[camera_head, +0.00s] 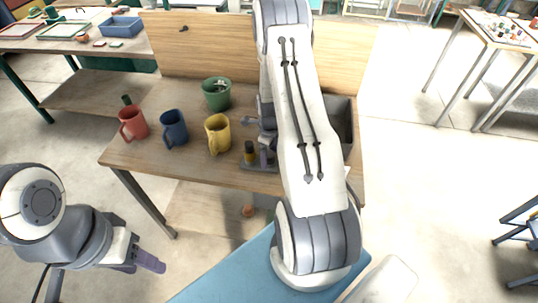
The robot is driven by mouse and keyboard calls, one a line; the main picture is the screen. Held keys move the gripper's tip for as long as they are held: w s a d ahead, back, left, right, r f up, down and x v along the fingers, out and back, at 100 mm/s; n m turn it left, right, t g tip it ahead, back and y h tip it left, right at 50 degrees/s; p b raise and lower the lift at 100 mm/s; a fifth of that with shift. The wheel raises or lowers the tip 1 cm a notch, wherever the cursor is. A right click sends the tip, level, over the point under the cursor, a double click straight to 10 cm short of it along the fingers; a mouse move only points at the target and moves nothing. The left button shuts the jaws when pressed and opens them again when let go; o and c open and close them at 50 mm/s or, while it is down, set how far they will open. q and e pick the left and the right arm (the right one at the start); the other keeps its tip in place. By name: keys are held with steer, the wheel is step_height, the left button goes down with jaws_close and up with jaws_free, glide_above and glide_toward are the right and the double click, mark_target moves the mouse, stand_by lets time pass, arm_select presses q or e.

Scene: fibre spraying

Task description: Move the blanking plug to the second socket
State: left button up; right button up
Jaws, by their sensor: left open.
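A dark socket base (259,167) lies near the front edge of the wooden table. A short upright plug-like piece (249,153), yellow with a dark lower part, stands at its left; I take it for the blanking plug. The base's right part and its other sockets are partly hidden by my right arm. My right gripper (264,140) is just above and to the right of the plug, partly hidden behind my arm; its jaws cannot be made out. My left gripper (144,264) is open and empty at the lower left, off the table's front edge.
Red (134,122), blue (174,127) and yellow (218,134) mugs stand left of the base, with a green mug (216,93) behind. A grey bin (342,122) is right of my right arm. A wooden back panel (205,45) closes the table's rear.

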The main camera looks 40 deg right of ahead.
mark_target(269, 153)
step_height(269, 153, up, 9)
steer(key=b, duration=0.3)
steer(key=shift+r, duration=0.75)
steer(key=shift+a, duration=0.1)
steer(key=s+a+r+n+b, duration=0.15)
steer(key=a+r+n, duration=0.25)
steer(key=a+n, duration=0.65)
steer(key=s+a+r+n+b, duration=0.1)
steer(key=s+a+r+n, duration=0.2)
steer(key=a+n, duration=0.75)
steer(key=s+a+r+n+y+b, duration=0.1)
steer(key=s+a+r+n+b, duration=0.1)
steer(key=s+a+n, duration=1)
steer(key=s+n, duration=0.5)
steer(key=shift+a, duration=0.4)
